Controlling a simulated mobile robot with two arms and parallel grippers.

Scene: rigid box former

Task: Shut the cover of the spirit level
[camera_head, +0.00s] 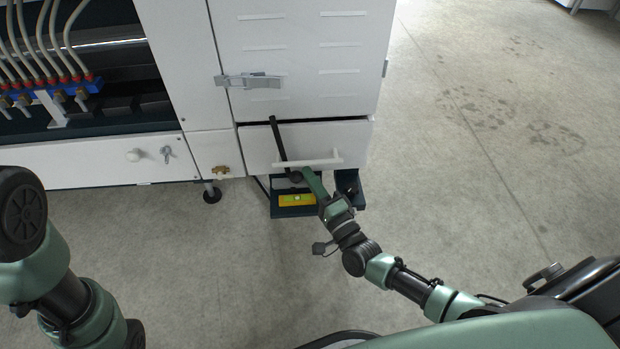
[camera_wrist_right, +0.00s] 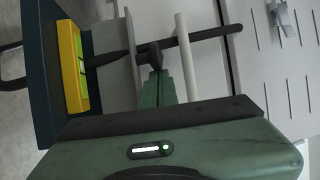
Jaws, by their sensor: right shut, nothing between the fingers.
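The spirit level (camera_head: 297,200) is a yellow block with a green vial. It sits on a dark green bracket (camera_head: 290,212) low at the machine's front, and it also shows at the left of the right wrist view (camera_wrist_right: 73,65). My right gripper (camera_head: 306,172) is shut and empty, just above the level and by the end of a black bar (camera_head: 280,145). In the right wrist view its tips lie close to that bar; I cannot tell whether they touch. A grey plate (camera_wrist_right: 112,75) stands beside the level; I cannot tell whether it is the cover. My left gripper is out of view.
A white drawer front (camera_head: 350,138) with a white bar handle (camera_head: 320,161) is right behind my right gripper. The cabinet above has a metal latch (camera_head: 250,81). A caster (camera_head: 212,194) stands to the left. The floor to the right is clear.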

